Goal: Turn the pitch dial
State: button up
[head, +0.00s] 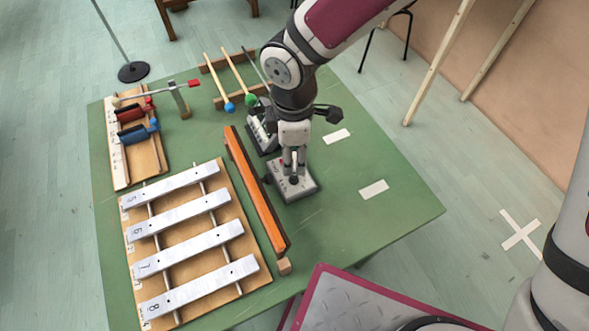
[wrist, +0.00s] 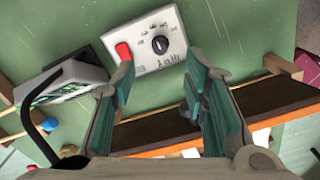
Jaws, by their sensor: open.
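The pitch dial (wrist: 160,45) is a round black knob with a pale pointer mark on the sloped light-grey face of a small box (wrist: 146,66). Printed marks surround the knob, and a red button or switch (wrist: 123,51) sits left of it. In the head view the box (head: 298,191) stands on the green table beneath my gripper (head: 293,163), which hides its dial. In the wrist view my gripper (wrist: 161,68) is open, with one finger to each side below the dial. Nothing is between the fingers, and the dial appears apart from them.
A second small device (wrist: 62,85) stands close to the box's left in the wrist view. A long orange bar (head: 257,192) lies left of the box in the head view, beyond it a board of metal chime bars (head: 190,232). The green table (head: 385,225) is mostly clear to the right.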

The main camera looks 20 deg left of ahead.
aim_at(294, 176)
notch_tip(294, 176, down, 8)
jog(key=shift+b, duration=0.3)
grip_shut()
